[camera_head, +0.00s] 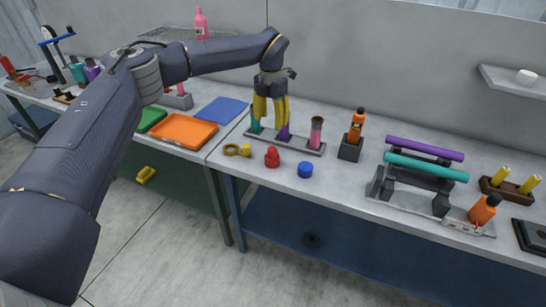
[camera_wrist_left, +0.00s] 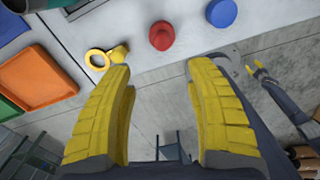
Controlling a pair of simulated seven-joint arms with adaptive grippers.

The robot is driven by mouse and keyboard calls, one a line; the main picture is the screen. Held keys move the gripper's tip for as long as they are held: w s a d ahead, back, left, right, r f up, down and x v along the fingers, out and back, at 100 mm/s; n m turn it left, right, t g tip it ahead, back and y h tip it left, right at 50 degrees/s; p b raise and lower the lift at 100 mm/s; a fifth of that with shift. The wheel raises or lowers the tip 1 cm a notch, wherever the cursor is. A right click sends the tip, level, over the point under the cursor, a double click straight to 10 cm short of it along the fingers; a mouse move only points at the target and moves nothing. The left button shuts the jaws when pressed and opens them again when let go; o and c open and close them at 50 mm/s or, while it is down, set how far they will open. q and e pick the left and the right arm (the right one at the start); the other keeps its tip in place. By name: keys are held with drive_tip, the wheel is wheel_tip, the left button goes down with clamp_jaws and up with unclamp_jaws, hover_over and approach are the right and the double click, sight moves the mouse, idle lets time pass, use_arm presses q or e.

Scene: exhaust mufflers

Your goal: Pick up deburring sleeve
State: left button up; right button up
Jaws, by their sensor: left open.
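No label marks the deburring sleeve, and I cannot tell which part it is. A grey rack (camera_head: 300,146) on the right-hand bench holds upright teal (camera_head: 255,122), purple (camera_head: 284,133) and pink (camera_head: 317,132) cylinders. In front lie a yellow ring (camera_head: 232,149), a small yellow piece (camera_head: 246,150), a red knobbed part (camera_head: 272,158) and a blue round part (camera_head: 305,170).
A black holder (camera_head: 349,149) with an orange bottle stands right of the rack. Farther right, a grey stand (camera_head: 388,190) carries purple and teal tubes. An orange tray (camera_head: 184,131) and a blue tray (camera_head: 222,110) lie left. The bench front by the blue part is clear.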

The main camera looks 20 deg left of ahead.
sight(272, 148)
use_arm(q)
wheel_tip(272, 148, down, 9)
drive_tip(key=shift+f, duration=0.15)
drive_tip(key=shift+d+f, duration=0.15)
drive_tip(key=shift+f, duration=1.2)
drive_tip(key=shift+d+f, duration=0.1)
drive_tip(key=shift+f, duration=1.2)
drive_tip(key=shift+o, duration=0.3)
clamp_jaws()
